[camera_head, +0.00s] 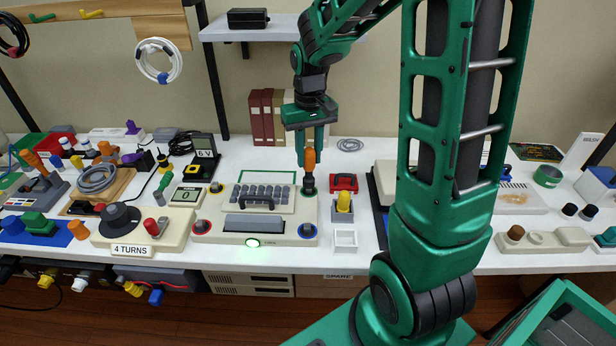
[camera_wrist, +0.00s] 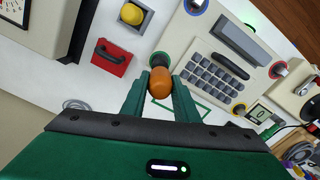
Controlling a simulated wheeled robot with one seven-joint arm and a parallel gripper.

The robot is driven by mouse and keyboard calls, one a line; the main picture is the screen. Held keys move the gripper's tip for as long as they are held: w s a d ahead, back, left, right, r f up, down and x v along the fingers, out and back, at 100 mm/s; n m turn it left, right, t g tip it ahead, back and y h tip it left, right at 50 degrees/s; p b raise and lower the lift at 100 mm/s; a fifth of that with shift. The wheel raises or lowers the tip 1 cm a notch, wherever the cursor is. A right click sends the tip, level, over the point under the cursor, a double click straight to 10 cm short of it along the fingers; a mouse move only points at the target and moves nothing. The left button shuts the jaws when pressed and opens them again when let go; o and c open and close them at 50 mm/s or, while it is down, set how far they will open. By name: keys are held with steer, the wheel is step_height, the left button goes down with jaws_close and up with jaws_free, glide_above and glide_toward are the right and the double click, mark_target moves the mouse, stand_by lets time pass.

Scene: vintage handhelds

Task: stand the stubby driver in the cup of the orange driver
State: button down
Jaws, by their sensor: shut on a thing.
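My gripper (camera_head: 309,158) is shut on an orange-handled driver (camera_head: 310,159), held upright at the back right corner of the beige console. The driver's handle also shows in the wrist view (camera_wrist: 160,82), between the two green fingers. Its lower end is at a dark, green-ringed cup (camera_head: 308,188); I cannot tell whether it is inside or just above. I cannot tell which thing is the stubby driver.
The console (camera_head: 255,226) has a keypad and a lit green light in front. To its right are a red case (camera_head: 344,182), a yellow-topped block (camera_head: 343,203) and a white open tray (camera_head: 345,240). Books (camera_head: 268,117) stand behind. The left side is crowded with tools and devices.

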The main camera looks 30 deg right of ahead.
steer(key=shift+r, duration=1.3)
steer(key=shift+s, duration=0.1)
